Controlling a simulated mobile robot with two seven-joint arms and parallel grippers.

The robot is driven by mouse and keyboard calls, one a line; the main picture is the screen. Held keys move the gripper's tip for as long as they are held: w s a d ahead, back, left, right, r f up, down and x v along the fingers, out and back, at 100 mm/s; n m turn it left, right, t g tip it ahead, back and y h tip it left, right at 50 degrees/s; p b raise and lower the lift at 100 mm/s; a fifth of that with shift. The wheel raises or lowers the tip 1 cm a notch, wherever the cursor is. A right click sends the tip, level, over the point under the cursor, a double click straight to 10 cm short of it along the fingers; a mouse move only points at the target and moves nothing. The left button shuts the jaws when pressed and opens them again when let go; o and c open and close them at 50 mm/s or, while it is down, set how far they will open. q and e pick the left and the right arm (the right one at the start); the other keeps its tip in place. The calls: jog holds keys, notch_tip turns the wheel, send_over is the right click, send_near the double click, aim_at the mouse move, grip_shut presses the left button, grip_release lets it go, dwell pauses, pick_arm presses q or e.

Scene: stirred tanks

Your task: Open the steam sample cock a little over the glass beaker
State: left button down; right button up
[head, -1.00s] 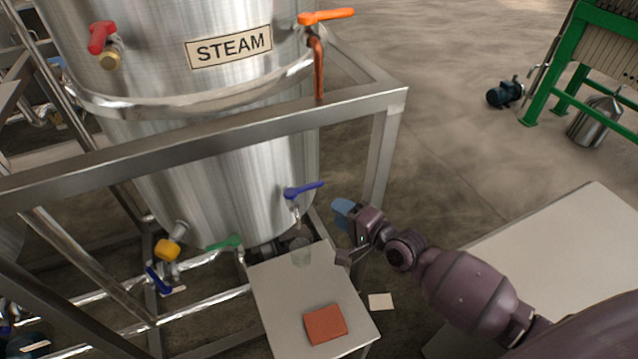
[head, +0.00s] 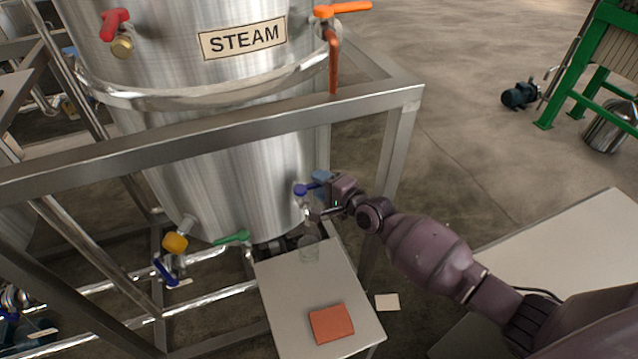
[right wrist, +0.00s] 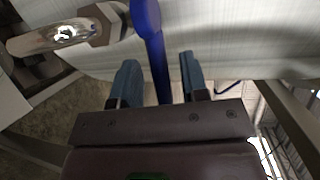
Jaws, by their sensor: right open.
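The steel tank labelled STEAM (head: 244,40) stands in a metal frame. Its sample cock has a blue lever (head: 302,189) low on the tank's right side, with a small spout below it. The glass beaker (head: 309,249) stands on the small table (head: 283,289) under the spout. My right gripper (head: 322,184) is at the blue lever. In the right wrist view the blue lever (right wrist: 149,40) runs down between the two open blue fingertips (right wrist: 157,82), with a gap visible on the right side. The left gripper is out of view.
An orange-red block (head: 331,323) lies on the small table. A frame rail (head: 215,137) crosses above the cock. Other valves are the yellow one (head: 175,242), the green one (head: 232,237), and a red one (head: 115,22). A pale table (head: 565,265) stands at right.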

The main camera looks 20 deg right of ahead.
jog(key=shift+w+a, duration=0.15)
jog(key=shift+w, duration=0.1)
jog(key=shift+c, duration=0.3)
grip_shut()
